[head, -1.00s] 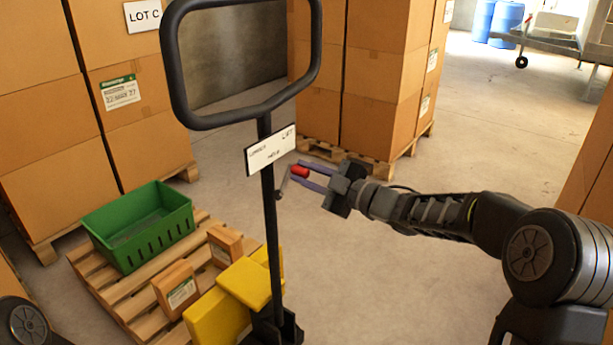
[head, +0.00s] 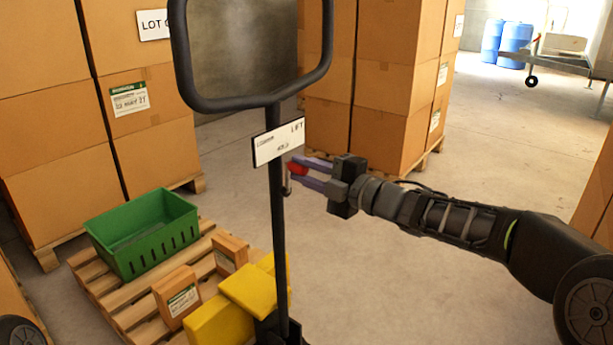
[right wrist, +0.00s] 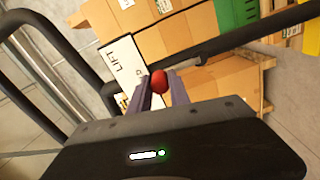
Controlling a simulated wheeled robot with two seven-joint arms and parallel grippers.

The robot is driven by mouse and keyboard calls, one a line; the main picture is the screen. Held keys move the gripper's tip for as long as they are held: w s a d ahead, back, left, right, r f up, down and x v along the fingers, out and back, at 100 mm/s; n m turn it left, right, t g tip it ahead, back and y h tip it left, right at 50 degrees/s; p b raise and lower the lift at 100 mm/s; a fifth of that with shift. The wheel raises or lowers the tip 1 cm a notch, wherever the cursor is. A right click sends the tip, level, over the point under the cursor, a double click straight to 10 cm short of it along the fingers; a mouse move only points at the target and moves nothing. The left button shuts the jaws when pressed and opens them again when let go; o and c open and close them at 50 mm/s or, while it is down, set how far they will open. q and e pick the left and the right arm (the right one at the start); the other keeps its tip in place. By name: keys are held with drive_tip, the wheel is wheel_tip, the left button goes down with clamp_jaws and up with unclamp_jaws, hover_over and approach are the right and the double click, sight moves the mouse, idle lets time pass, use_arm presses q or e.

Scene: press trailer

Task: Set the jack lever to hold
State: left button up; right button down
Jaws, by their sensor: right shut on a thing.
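The pallet jack's black handle (head: 276,200) stands upright with a loop at the top. A white label plate (head: 278,143) on it reads LOWER, HOLD and LIFT. The lever's red knob (head: 298,168) is just below the right end of the plate; it also shows in the right wrist view (right wrist: 159,82). My right gripper (head: 301,173) is shut on the red knob, its purple fingers on either side. The lever's thin grey rod (head: 287,182) is partly hidden by the fingers. My left gripper is not in view.
A pallet (head: 92,278) beside the jack carries a green crate (head: 150,255) and small boxes. Yellow parts (head: 252,290) are at the jack's base. Stacked cartons (head: 150,150) stand behind. The floor (head: 420,260) to the right is clear.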

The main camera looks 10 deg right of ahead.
drive_tip(key=shift+f, duration=0.1)
idle(0.3)
drive_tip(key=c, duration=1.2)
unclamp_jaws()
drive_tip(key=shift+s, duration=0.1)
drive_tip(key=p+v, duration=0.1)
drive_tip(key=v, duration=0.6)
drive_tip(key=shift+s+d, duration=0.2)
drive_tip(key=shift+s, duration=0.1)
